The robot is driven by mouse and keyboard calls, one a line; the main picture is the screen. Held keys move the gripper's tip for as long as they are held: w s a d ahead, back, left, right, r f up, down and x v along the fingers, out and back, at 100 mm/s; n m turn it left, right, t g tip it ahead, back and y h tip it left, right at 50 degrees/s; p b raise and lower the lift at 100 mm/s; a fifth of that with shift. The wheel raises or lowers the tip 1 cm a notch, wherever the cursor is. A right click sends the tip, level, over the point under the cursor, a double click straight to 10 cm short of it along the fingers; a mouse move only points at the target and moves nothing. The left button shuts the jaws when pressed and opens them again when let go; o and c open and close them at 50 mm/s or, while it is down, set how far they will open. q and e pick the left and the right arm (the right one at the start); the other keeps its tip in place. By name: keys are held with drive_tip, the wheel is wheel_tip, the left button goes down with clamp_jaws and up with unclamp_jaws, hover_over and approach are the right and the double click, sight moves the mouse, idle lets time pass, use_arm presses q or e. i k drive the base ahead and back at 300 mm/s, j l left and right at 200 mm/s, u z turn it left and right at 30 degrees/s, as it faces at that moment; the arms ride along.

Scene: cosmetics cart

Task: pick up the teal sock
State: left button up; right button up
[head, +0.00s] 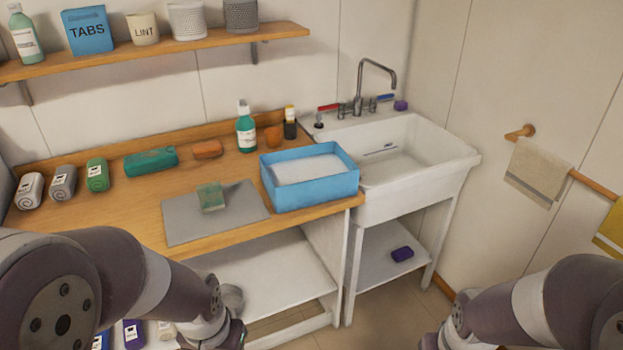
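A long teal bundle (151,160) lies on the wooden counter near the back wall; it may be the teal sock, but I cannot tell for sure. A green roll with a white label (97,174) stands to its left, and an orange-brown block (207,149) lies to its right. My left arm comes in at the lower left, below and in front of the counter, far from the teal bundle. My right arm is at the lower right, before the sink. The fingers of both grippers are out of the picture.
A grey mat (180,222) bears a pale green block (211,197). A blue tray (310,203) stands at the counter's right end, beside the white sink (400,160). A shelf (150,52) with containers overhangs the counter's back.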

sight(210, 196)
drive_tip(key=i+u, duration=0.3)
drive_tip(key=i, duration=0.6)
drive_tip(key=i+l+u, duration=0.25)
drive_tip(key=i, duration=0.6)
drive_tip(key=i+j, duration=0.05)
drive_tip(key=j, duration=0.05)
